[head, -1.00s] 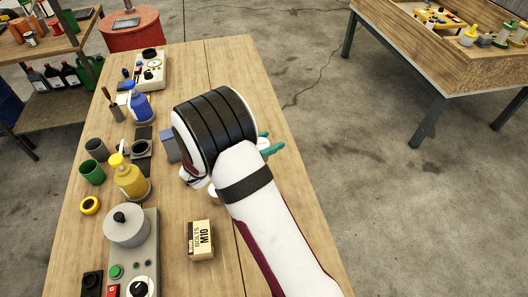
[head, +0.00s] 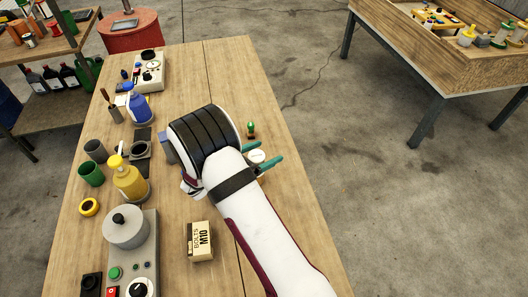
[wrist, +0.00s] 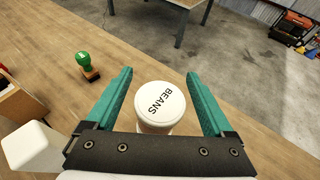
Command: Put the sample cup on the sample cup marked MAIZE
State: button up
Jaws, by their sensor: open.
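The fingers are open, with a gap on each side of the cup. In the head view the cup (head: 257,156) shows by the fingertips of my gripper (head: 268,164), at the right of the bench. I read no MAIZE label in either view. My arm hides part of the bench.
A green-handled stamp (wrist: 86,66) stands near the cup. A white block-like shape (wrist: 32,148) at the wrist view's lower left is unclear. A bolts box (head: 200,241), a yellow bottle (head: 130,182) and a blue bottle (head: 138,106) stand to the left. The bench's far right is clear.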

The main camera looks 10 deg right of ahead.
jog(key=shift+r, duration=0.1)
jog(key=shift+s+a+r, duration=0.1)
jog(key=shift+a+r, duration=0.1)
jog(key=shift+a, duration=0.05)
jog(key=s+v, duration=0.1)
jog(key=v, duration=1)
jog(key=s+d+r+m+g+y, duration=0.1)
jog(key=s+d+r+m+g, duration=0.35)
jog(key=s+m, duration=0.25)
jog(key=s+d+r+m+g+y, duration=0.2)
jog(key=s+d+r+m+g, duration=0.15)
jog(key=s+d+m, duration=0.35)
jog(key=s+a+m+y, duration=0.4)
jog(key=s+m+y, duration=0.1)
jog(key=m, duration=0.3)
jog(key=s+a+r+m+y, duration=0.1)
jog(key=s+a+m+y, duration=0.3)
jog(key=s+m, duration=0.4)
jog(key=shift+r+m+t+y, duration=0.2)
jog(key=shift+m+t+y, duration=0.1)
jog(key=shift+y, duration=0.2)
